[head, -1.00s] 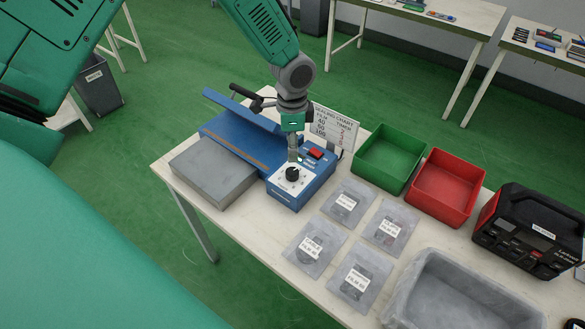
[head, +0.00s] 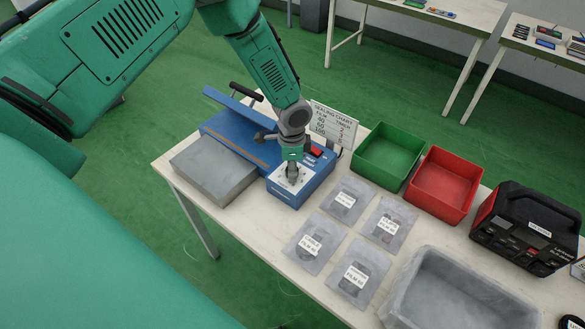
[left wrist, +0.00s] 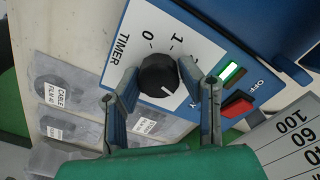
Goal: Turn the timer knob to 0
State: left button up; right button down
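The timer knob (left wrist: 158,75) is black and round on the white dial plate (left wrist: 145,22) of the blue sealer (head: 303,187). In the left wrist view its pale pointer mark faces down and right, away from the 0 at the upper left. My left gripper (head: 291,175) points down over the dial and hides the knob in the head view. In the left wrist view the fingers of my left gripper (left wrist: 158,66) stand spread on either side of the knob, very close to it. Firm contact cannot be made out. My right gripper is not in view.
A red switch (left wrist: 237,105) and a lit green indicator (left wrist: 231,72) sit beside the dial. A sealing chart (head: 334,124) stands behind. Labelled bags (head: 345,200), a green bin (head: 388,157), a red bin (head: 443,186) and a grey tray (head: 462,292) lie to the right.

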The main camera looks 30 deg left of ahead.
pick_arm(q)
jog(key=c, duration=0.4)
